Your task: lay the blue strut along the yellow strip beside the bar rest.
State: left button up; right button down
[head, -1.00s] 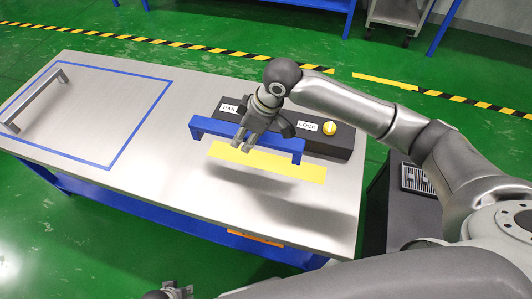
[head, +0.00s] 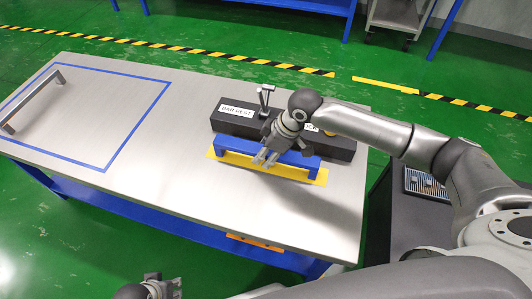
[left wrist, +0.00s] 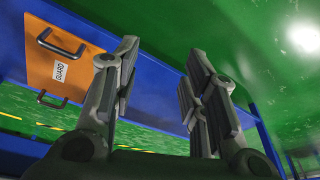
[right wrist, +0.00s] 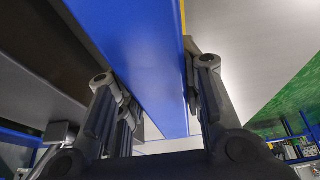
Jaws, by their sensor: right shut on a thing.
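The blue strut (head: 240,150) lies lengthwise over the yellow strip (head: 318,178), in front of the black bar rest (head: 228,124). Yellow shows along its near side and at its ends. I cannot tell whether it touches the table. My left gripper (head: 163,287) is at the bottom edge of the head view, away from the strut. The left wrist view shows its fingers (left wrist: 162,85) apart with nothing between them.
A blue-outlined area (head: 108,110) with a grey handle-like bar (head: 32,100) takes up the table's left side. The bare steel top (head: 150,165) between is clear. An orange panel (left wrist: 60,62) labelled GUARD shows below the table. My right arm covers part of the LOCK label.

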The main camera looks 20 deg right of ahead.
pick_arm(q)
jog(key=shift+f, duration=0.15)
pick_arm(e)
jog(key=c, duration=1)
grip_release()
jog(key=shift+d+r, duration=0.1)
jog(key=shift+r, duration=0.25)
pick_arm(q)
notch_tip(320, 180, down, 9)
jog(key=s+p, duration=0.2)
jog(key=p, duration=0.1)
jog(key=shift+s+g, duration=0.3)
jog(key=shift+s, duration=0.05)
pick_arm(e)
jog(key=v, duration=1.1)
jog(key=shift+s+r, duration=0.1)
jog(key=shift+r, duration=0.1)
pick_arm(q)
jog(key=shift+s+a, duration=0.1)
